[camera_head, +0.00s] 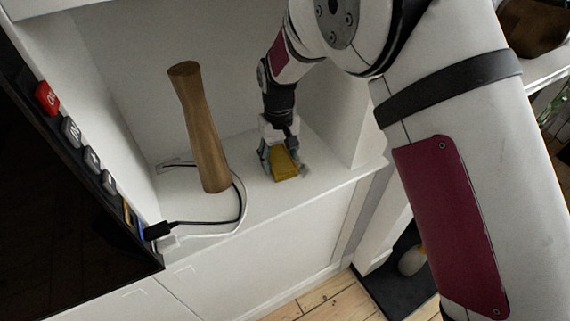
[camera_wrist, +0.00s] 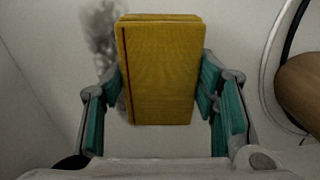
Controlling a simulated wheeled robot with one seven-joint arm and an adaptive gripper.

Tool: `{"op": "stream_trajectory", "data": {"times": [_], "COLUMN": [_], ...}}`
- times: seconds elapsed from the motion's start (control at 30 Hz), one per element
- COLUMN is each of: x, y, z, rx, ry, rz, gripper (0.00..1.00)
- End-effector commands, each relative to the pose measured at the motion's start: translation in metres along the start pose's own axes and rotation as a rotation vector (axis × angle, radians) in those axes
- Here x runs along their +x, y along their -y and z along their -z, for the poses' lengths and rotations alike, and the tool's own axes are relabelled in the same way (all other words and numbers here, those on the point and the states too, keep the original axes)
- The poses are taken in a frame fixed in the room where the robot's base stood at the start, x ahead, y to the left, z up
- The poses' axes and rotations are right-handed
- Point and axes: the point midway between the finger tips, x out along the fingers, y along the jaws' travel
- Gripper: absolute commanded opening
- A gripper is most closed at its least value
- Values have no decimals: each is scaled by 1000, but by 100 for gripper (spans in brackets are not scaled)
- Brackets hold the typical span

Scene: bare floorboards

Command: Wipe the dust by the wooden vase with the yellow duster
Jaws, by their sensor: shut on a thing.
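The yellow duster (camera_head: 284,165) is a small block between the fingers of my gripper (camera_head: 284,160), low over the white shelf. In the wrist view the duster (camera_wrist: 158,70) fills the middle, with the teal finger pads of my gripper (camera_wrist: 160,100) on both sides of it. A grey smudge of dust (camera_wrist: 100,30) shows on the white surface just left of the duster, partly hidden by it. The wooden vase (camera_head: 201,130) is tall and brown and stands on the shelf to the left of my gripper. Part of it shows at the right edge of the wrist view (camera_wrist: 300,88).
A dark cable (camera_head: 225,220) with a black plug curves around the vase's foot. A dark panel with a row of buttons (camera_head: 72,130) is at the left. White walls close the niche at the back and right. The shelf's front edge (camera_head: 290,213) drops to the floorboards.

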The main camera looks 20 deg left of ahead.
Motion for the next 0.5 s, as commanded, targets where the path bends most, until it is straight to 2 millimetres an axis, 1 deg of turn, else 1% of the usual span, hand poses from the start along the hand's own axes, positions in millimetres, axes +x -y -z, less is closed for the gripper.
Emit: {"op": "stream_trajectory", "data": {"times": [0.03, 0.1, 0.33, 0.5], "x": [2, 1, 0, 3], "y": [0, 0, 1, 2], "z": [5, 9, 15, 29], "rx": [-1, 0, -1, -1], "ry": [-2, -1, -1, -1], "rz": [0, 0, 0, 0], "gripper": [32, 32, 32, 32]}}
